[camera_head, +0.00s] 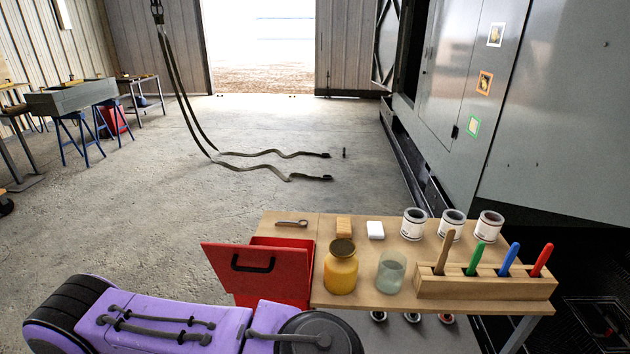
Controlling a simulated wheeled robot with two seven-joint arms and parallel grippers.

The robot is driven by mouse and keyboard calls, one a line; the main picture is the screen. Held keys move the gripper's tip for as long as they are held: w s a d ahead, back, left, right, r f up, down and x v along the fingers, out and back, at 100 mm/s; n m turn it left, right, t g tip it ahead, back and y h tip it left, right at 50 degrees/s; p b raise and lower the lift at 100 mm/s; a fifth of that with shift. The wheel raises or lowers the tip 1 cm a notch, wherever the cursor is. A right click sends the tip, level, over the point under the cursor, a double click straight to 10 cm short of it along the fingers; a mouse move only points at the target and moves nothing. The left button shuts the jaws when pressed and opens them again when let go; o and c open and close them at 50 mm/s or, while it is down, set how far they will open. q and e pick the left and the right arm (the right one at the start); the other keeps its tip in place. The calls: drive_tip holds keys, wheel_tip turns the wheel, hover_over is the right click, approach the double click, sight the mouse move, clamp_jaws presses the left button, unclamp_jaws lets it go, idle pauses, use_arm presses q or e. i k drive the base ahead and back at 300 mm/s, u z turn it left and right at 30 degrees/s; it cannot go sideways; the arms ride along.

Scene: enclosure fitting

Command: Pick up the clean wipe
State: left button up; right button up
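A small white block-like item (375,230), which looks like the clean wipe, lies on the wooden table top (330,228) near its back edge. It sits just right of a tan block (343,226) and left of the row of cans. Nothing touches or covers it. Purple arm links of mine cross the bottom left, in front of the table. Neither gripper shows in the head view.
On the table are a yellow jar (341,270), a glass (391,272), several cans (413,224), a spanner (291,223) and a wooden rack (485,283) with coloured handles. A red box (270,270) adjoins the left side. A grey cabinet (560,120) stands right.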

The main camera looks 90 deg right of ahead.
sight(375, 228)
drive_tip(key=k, duration=0.9)
drive_tip(key=z, duration=0.25)
